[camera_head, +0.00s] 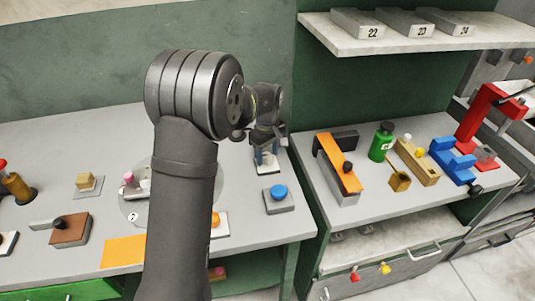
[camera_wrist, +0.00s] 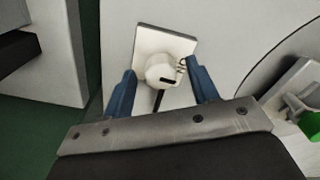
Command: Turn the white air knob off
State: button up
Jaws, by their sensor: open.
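The white knob (camera_wrist: 162,70) stands on a square pale plate (camera_wrist: 150,37) in the wrist view. It has a small dark mark on its face and a dark bar below it. My gripper (camera_wrist: 160,78) is open, with one blue finger on each side of the knob. A gap shows on the left; I cannot tell whether the right finger touches it. In the head view, my gripper (camera_head: 265,157) is over the plate (camera_head: 268,167) at the back right of the grey table, and it hides most of the knob.
A blue button on a grey block (camera_head: 279,203) stands just in front of the plate. A round disc (camera_head: 132,207) with small items lies left, partly behind my arm. The table's right edge is close, with a gap before the side bench (camera_head: 330,217). An orange sheet (camera_head: 122,252) lies in front.

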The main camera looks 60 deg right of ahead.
jog(key=shift+f, duration=0.2)
jog(key=c, duration=1)
